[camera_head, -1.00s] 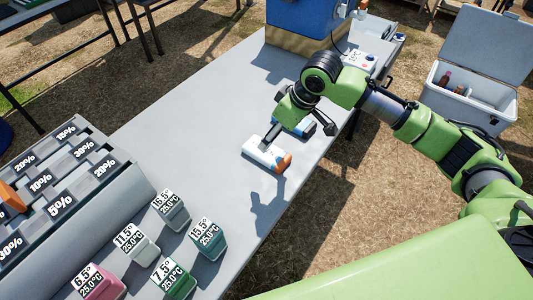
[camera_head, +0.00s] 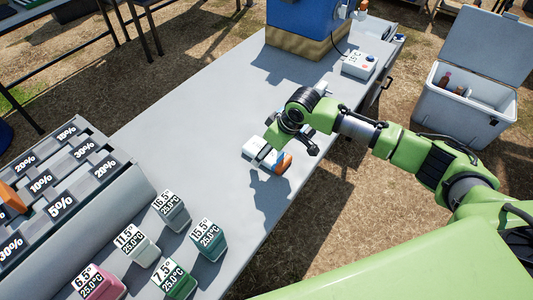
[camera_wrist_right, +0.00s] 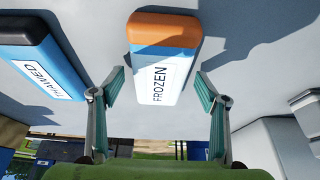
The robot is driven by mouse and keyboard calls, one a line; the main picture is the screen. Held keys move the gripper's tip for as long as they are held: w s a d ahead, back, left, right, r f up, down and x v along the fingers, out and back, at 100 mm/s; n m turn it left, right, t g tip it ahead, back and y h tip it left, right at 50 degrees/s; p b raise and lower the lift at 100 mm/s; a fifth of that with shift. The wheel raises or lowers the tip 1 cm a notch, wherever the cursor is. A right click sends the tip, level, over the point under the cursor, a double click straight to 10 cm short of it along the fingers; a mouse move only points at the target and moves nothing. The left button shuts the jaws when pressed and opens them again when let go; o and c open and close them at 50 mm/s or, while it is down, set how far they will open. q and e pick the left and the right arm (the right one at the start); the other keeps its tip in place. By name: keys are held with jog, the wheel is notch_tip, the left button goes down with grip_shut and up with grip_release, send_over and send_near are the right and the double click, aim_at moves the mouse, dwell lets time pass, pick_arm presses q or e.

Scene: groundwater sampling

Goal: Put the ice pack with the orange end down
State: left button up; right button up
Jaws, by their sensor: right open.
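The ice pack with the orange end (camera_head: 284,162) lies on the grey table in the head view, its white body pointing up-left. In the right wrist view the same pack (camera_wrist_right: 165,65) shows an orange end and a white face reading FROZEN. My right gripper (camera_wrist_right: 160,82) is open, with one finger on each side of the pack and a gap visible on both sides. In the head view the gripper partly hides the pack's middle. A blue pack (camera_wrist_right: 42,62) reading THAWED lies beside it, to the left in the wrist view. My left gripper is not in view.
Several labelled blocks (camera_head: 137,240) stand on the near part of the table (camera_head: 190,120). A grey rack with percent labels (camera_head: 127,177) is at left. A blue box (camera_head: 300,18) and a small white device (camera_head: 358,65) are at the far end. An open cooler (camera_head: 465,108) stands right.

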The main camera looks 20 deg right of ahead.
jog(key=c, duration=1.4)
jog(key=shift+r, duration=0.1)
jog(key=shift+c, duration=0.8)
